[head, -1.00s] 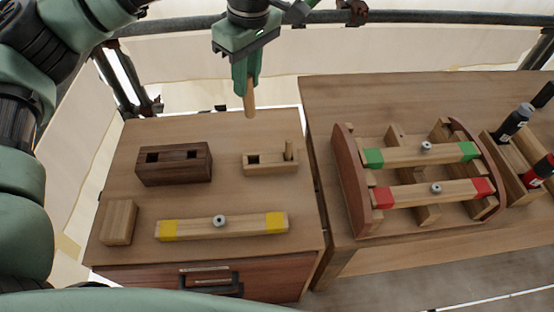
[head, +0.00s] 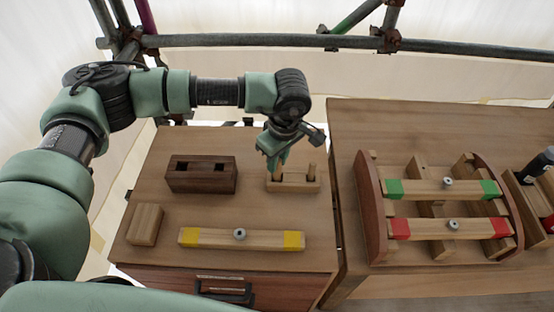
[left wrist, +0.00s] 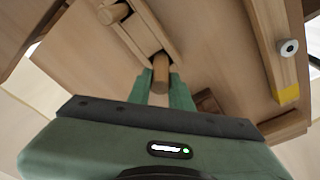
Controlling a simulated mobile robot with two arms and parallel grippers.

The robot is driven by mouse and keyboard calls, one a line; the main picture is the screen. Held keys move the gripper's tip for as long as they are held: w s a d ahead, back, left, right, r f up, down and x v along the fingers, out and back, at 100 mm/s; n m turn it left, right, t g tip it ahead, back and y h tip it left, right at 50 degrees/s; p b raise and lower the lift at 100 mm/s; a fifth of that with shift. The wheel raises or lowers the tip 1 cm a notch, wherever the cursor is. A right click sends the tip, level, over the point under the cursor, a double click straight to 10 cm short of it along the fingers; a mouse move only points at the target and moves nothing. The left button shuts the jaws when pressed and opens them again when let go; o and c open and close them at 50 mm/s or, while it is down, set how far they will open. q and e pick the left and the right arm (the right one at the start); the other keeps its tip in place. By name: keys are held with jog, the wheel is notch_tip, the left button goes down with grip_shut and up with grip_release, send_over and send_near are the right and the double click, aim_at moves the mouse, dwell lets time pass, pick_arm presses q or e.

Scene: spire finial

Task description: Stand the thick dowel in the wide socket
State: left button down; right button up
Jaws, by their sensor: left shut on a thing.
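My left gripper (head: 274,160) is shut on a light wooden dowel (left wrist: 160,72), which shows between its fingers in the left wrist view. The gripper is low over the left end of a small light wood block (head: 297,186), where a socket is. I cannot tell whether the dowel's lower end is inside that socket or just above it. Another dowel (head: 312,171) stands upright in the block's right end, apart from the gripper. A dark wood block (head: 201,178) with two square sockets, both empty, lies to the left. My right gripper is not in view.
A beam with yellow ends (head: 215,240) and a plain wood block (head: 145,224) lie nearer on the same table. On the right table stands a curved wooden frame (head: 372,215) carrying green-ended and red-ended beams. A tray with bottles is at the far right.

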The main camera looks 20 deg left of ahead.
pick_arm(q)
jog(key=shift+f, duration=0.45)
jog(key=shift+f, duration=0.2)
jog(key=c, duration=1.3)
grip_release()
jog(key=shift+r, duration=0.1)
